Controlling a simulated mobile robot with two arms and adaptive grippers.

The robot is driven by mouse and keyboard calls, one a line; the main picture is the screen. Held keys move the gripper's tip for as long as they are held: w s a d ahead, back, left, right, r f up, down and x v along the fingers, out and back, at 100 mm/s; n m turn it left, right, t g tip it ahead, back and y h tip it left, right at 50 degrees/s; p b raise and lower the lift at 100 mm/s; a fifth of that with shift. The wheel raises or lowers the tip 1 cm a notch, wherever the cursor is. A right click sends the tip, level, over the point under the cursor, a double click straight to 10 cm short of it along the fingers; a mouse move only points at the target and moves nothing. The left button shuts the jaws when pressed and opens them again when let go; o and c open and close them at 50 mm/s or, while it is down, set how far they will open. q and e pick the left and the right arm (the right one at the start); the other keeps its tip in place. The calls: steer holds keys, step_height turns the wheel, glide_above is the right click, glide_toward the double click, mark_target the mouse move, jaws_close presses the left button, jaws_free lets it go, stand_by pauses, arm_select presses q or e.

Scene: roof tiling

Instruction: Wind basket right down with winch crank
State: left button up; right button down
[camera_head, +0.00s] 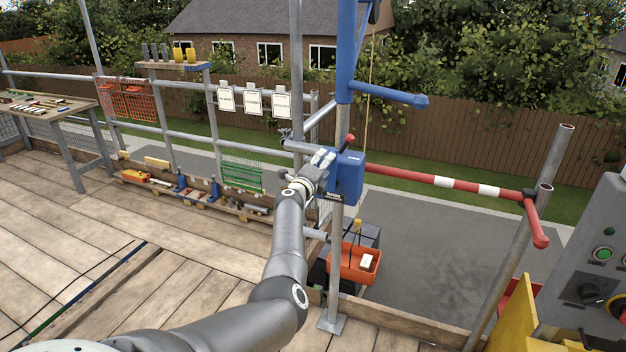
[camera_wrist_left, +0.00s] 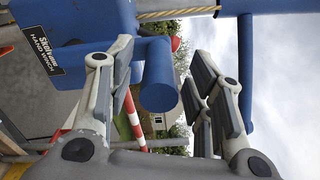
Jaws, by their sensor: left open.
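The blue hand winch (camera_head: 346,178) is fixed to the upright pole; its housing (camera_wrist_left: 75,35) with a label fills the upper left of the wrist view. A red knob (camera_head: 349,138), likely the crank grip, shows above it and partly in the wrist view (camera_wrist_left: 176,43). My left gripper (camera_head: 325,160) is at the winch. In the wrist view its fingers (camera_wrist_left: 165,88) are open and apart, with a blue cylinder (camera_wrist_left: 158,80) showing between them. I cannot tell whether they touch it. The orange basket (camera_head: 352,265) hangs low on the rope, a pale block inside. My right gripper is not in view.
A red-and-white barrier bar (camera_head: 440,184) runs right from the pole. A control panel (camera_head: 600,270) stands at the right. A wooden edge board (camera_head: 400,322) borders the deck. The wooden deck (camera_head: 190,265) left of my arm is largely clear.

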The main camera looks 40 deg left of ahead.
arm_select(q)
steer(key=v, duration=0.8)
steer(key=shift+s+d, duration=0.3)
steer(key=shift+d, duration=0.15)
steer(key=shift+f, duration=0.1)
